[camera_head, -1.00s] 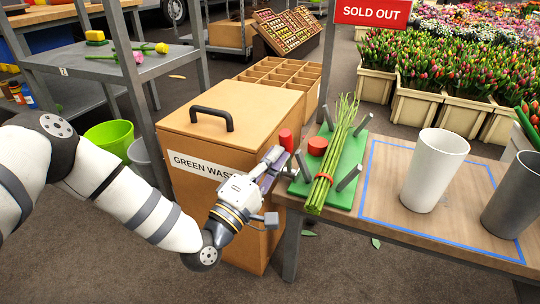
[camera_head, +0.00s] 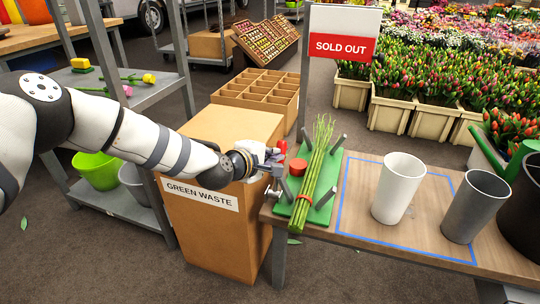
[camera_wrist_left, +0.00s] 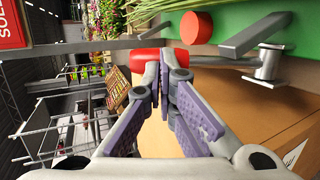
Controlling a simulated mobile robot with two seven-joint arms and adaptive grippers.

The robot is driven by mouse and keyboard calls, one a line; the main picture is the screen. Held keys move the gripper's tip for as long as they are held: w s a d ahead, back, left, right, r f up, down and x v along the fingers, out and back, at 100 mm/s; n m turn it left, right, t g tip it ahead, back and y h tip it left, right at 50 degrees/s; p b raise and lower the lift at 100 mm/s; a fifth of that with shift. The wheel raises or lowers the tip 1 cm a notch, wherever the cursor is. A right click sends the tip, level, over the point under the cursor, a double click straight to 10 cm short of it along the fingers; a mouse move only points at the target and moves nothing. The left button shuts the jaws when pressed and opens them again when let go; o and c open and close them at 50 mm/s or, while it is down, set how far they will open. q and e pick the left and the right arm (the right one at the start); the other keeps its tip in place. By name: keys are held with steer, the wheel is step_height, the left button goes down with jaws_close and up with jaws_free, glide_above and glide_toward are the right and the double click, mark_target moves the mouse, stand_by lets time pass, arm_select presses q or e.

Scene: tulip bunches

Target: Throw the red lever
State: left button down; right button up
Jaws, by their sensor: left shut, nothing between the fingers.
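The red lever has a red grip (camera_head: 282,147) beside the left end of the green board (camera_head: 322,203). In the left wrist view its red grip (camera_wrist_left: 150,58) sits at one end of a grey bar, with a metal pivot (camera_wrist_left: 268,62) at the other. The lever stands roughly upright. My left gripper (camera_head: 274,158) is shut and empty, right at the lever. In the wrist view its fingertips (camera_wrist_left: 164,62) overlap the grip and hide part of it; I cannot tell whether they touch. My right gripper is not in view.
A red round knob (camera_head: 298,167) and a tied bundle of green stems (camera_head: 316,170) are on the board, between grey posts. The green waste box (camera_head: 215,230) stands below my left arm. A white pot (camera_head: 398,188) and a grey pot (camera_head: 475,207) stand right on the table.

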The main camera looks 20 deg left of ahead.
arm_select(q)
steer(key=shift+w, duration=0.4)
stand_by(0.3)
